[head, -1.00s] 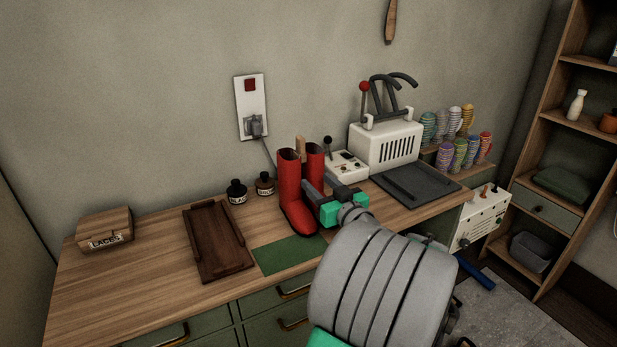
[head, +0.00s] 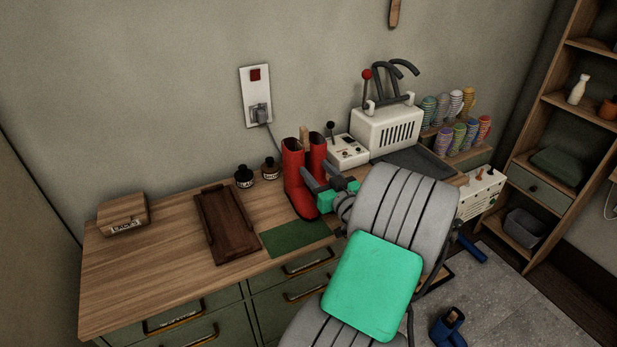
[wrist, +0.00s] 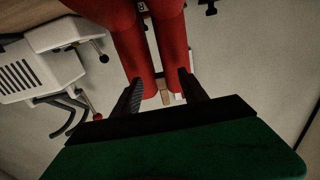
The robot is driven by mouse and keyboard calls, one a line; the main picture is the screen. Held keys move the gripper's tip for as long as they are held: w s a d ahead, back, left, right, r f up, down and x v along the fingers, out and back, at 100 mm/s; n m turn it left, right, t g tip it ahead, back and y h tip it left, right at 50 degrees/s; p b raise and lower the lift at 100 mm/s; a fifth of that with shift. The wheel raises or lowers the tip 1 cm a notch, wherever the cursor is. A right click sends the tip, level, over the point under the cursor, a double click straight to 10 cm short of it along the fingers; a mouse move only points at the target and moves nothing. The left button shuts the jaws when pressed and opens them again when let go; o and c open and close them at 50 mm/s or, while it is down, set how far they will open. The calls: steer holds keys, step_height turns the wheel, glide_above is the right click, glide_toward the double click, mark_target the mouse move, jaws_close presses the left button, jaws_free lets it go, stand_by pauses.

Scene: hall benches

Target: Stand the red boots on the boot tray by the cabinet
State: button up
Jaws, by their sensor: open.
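The red boots (head: 295,178) stand upright side by side on the wooden bench, with a wooden peg (head: 304,138) between their tops. My gripper (head: 313,180) is at the front right of the shafts. In the wrist view the boots (wrist: 130,45) come down from the top, toes up, and their shafts lie between the spread fingers of my gripper (wrist: 160,82). The fingers are open; I cannot tell whether they touch the boots. A wood-edged, tray-like thing (head: 441,284) shows partly on the floor behind my arm; I cannot tell whether it is the boot tray.
A brown wooden tray (head: 228,226), a green mat (head: 295,238), two dark bottles (head: 244,177) and a labelled box (head: 124,215) share the bench. A white machine (head: 387,130) and a lever box (head: 348,151) stand behind. A blue boot (head: 447,326) is on the floor.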

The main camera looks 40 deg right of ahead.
mark_target(310, 161)
steer(key=p+x, duration=0.1)
steer(key=x, duration=0.1)
steer(key=p+x, duration=0.1)
steer(key=x, duration=0.2)
steer(key=shift+w+d, duration=0.2)
steer(key=shift+d, duration=0.1)
steer(key=shift+w+d+f, duration=0.1)
steer(key=shift+w+f, duration=0.05)
steer(key=shift+w, duration=0.2)
steer(key=shift+c, duration=0.5)
jaws_close()
